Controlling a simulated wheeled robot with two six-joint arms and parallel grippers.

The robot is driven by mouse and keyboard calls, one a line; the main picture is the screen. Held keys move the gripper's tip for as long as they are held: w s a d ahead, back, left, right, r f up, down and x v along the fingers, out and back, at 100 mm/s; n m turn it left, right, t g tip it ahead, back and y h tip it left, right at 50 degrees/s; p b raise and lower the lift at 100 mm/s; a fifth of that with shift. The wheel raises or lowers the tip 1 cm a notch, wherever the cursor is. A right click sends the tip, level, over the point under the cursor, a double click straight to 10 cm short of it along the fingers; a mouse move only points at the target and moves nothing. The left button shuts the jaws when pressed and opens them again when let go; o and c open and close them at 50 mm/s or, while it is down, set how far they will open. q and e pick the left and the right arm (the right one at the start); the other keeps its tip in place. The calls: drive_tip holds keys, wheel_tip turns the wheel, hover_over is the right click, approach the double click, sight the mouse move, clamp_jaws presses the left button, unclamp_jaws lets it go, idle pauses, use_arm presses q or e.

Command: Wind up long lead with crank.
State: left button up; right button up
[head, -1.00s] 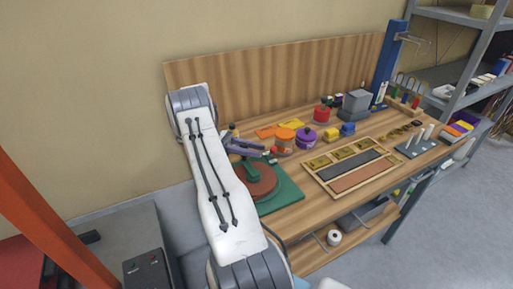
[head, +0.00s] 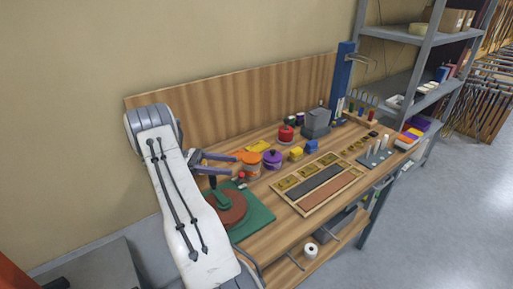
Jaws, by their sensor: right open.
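A winder with a red-brown disc (head: 232,216) sits on a green base plate (head: 258,219) at the near left end of the wooden bench. A green crank arm lies over the disc, with a dark upright crank handle (head: 213,184). My right gripper (head: 231,164) is open just above and beside the handle, its blue-grey fingers pointing right. I cannot tell whether the fingers touch the handle. The long lead cannot be made out clearly; my arm hides part of the bench's left end. My left gripper is not in view.
An orange-lidded pot (head: 249,158), a purple pot (head: 272,160) and a red pot (head: 286,133) stand behind the winder. A wooden tray (head: 277,188) with compartments lies to its right. A wooden back panel (head: 240,103) borders the bench; a grey shelf rack (head: 428,97) stands at far right.

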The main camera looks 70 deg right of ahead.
drive_tip(key=s+d+r, duration=0.1)
drive_tip(key=s+r, duration=0.2)
drive_tip(key=s, duration=0.2)
drive_tip(key=s+d+r+b, duration=0.1)
drive_tip(key=s+r, duration=0.1)
drive_tip(key=s, duration=0.3)
drive_tip(key=shift+s+r, duration=0.15)
drive_tip(key=shift+r, duration=0.25)
drive_tip(key=w+a+f+n+t+h, duration=0.15)
drive_tip(key=w+a+t, duration=0.5)
drive_tip(key=a, duration=0.65)
drive_tip(key=w+a+f+n+t, duration=0.25)
drive_tip(key=w+a+t, duration=0.35)
drive_tip(key=a, duration=0.7)
drive_tip(key=s+a+f+t+y, duration=0.1)
drive_tip(key=s+a+t+y, duration=0.1)
drive_tip(key=a, duration=1)
drive_tip(key=s+a+t+y, duration=0.3)
drive_tip(key=s+a+y, duration=0.1)
drive_tip(key=a, duration=0.9)
drive_tip(key=shift+s+a+f+n, duration=0.25)
drive_tip(key=shift+s+f+n, duration=0.15)
drive_tip(key=shift+s, duration=0.15)
